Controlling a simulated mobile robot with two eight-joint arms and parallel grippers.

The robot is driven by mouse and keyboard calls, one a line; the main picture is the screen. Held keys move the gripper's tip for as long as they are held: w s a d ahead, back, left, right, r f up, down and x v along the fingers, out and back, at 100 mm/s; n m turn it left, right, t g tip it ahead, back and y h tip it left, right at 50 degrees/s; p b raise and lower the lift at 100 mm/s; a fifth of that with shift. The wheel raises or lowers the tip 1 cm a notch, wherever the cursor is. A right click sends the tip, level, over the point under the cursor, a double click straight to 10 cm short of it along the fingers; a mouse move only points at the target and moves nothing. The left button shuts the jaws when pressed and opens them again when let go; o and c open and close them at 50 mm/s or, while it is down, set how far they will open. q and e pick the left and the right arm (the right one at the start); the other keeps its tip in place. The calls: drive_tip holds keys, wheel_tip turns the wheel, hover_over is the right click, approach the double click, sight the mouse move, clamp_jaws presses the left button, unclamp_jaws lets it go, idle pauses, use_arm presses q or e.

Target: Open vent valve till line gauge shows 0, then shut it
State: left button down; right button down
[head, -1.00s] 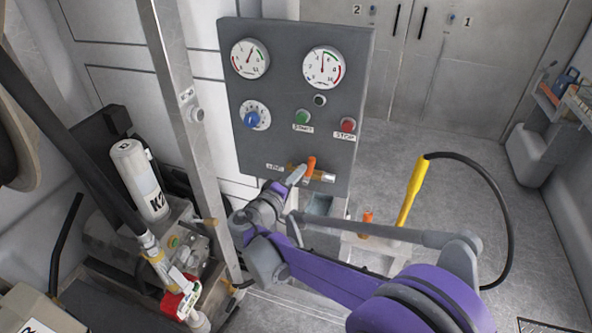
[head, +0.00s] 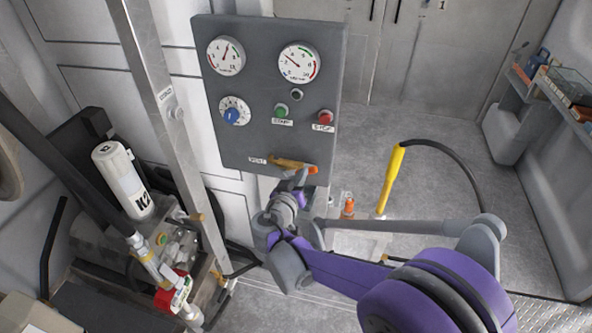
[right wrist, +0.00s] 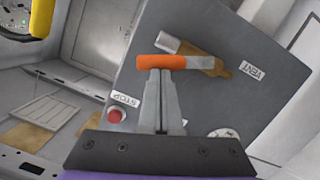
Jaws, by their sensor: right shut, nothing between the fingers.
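The vent valve (head: 287,162) sits at the bottom of the grey panel, a brass body with an orange handle (right wrist: 175,62). The handle lies at a small angle to the body, its tip toward the right in the head view. My right gripper (right wrist: 160,73) is shut and empty, its fingertips against or very close to the handle's side. Two round gauges sit at the panel's top; their labels are too small to read. The right gauge's (head: 298,63) needle points up-left, above the low end. The left gauge's (head: 226,56) needle points up and slightly right. My left gripper is out of view.
The panel (head: 230,140) also holds a blue dial (head: 233,111), a green start button (head: 281,110) and a red stop button (head: 325,116). A yellow-handled hose tool (head: 391,180) stands to the right. A metal post (head: 160,95) stands left of the panel.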

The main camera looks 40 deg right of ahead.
drive_tip(key=shift+s+d+f+m+t+y, duration=0.15)
drive_tip(key=shift+s+d+f+m+t, duration=0.1)
drive_tip(key=shift+f+m, duration=0.35)
drive_tip(key=shift+s+d+f+m+t+y, duration=0.2)
drive_tip(key=shift+f+m, duration=0.25)
drive_tip(key=shift+m, duration=0.15)
drive_tip(key=shift+f, duration=0.1)
